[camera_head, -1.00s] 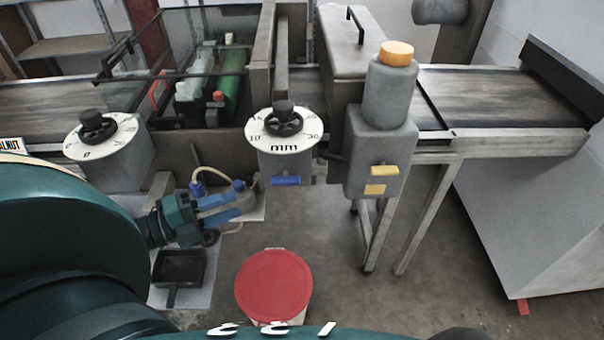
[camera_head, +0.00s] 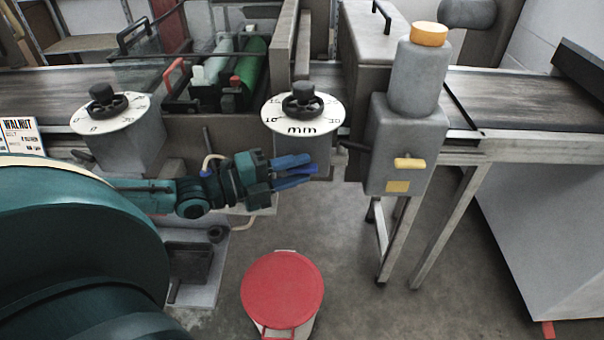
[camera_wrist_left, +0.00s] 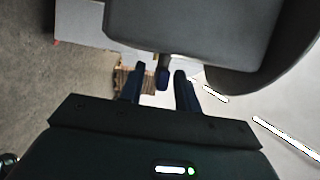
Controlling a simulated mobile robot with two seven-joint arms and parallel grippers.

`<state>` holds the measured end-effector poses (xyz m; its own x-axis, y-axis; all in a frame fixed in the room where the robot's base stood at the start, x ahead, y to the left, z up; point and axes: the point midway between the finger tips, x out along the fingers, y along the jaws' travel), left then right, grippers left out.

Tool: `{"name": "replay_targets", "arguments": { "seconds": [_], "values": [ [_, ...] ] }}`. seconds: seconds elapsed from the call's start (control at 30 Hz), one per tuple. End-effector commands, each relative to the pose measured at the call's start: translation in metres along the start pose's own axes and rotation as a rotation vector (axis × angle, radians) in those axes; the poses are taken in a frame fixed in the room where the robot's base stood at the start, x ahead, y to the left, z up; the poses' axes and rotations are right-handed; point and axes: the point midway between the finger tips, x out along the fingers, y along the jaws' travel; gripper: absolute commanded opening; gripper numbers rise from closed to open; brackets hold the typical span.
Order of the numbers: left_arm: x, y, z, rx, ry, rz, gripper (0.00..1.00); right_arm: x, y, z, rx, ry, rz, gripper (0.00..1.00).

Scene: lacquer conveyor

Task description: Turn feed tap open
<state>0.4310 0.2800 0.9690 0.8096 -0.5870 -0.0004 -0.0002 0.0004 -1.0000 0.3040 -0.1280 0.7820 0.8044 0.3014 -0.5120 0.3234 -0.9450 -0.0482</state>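My left gripper (camera_head: 307,170) reaches right, its two blue fingers just below the mm dial box (camera_head: 297,141). The fingers are apart in the left wrist view (camera_wrist_left: 160,88). A dark blue lever (camera_wrist_left: 163,77) shows between the fingertips there; I cannot tell whether they touch it. In the head view the blue lever (camera_head: 314,169) is mostly hidden by the fingers. A grey tank (camera_head: 405,150) right of the gripper carries a yellow lever (camera_head: 409,163) above a yellow tag. No label shows which lever is the feed tap. My right gripper is not in view.
A second dial box (camera_head: 127,145) stands to the left. A red-lidded bin (camera_head: 283,290) is on the floor below the gripper. The conveyor (camera_head: 500,100) runs behind. A thin hose (camera_head: 215,160) is close behind my gripper. Floor right of the bin is clear.

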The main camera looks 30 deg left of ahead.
Motion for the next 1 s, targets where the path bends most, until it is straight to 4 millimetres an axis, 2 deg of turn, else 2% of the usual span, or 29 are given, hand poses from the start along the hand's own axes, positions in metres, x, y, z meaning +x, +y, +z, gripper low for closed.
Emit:
{"name": "replay_targets", "arguments": {
  "seconds": [0.2,0.57,0.9,1.0],
  "values": [
    [0.013,0.000,0.000,-0.001,0.001,-0.001,0.33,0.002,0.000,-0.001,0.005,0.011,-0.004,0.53],
    [0.015,-0.001,0.000,-0.001,0.001,0.000,0.33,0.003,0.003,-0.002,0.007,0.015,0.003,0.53],
    [0.015,-0.001,0.000,0.000,0.001,0.000,0.05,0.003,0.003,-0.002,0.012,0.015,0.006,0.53],
    [0.015,-0.001,0.000,0.000,0.001,0.000,0.00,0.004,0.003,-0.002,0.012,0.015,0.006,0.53]
  ]
}}
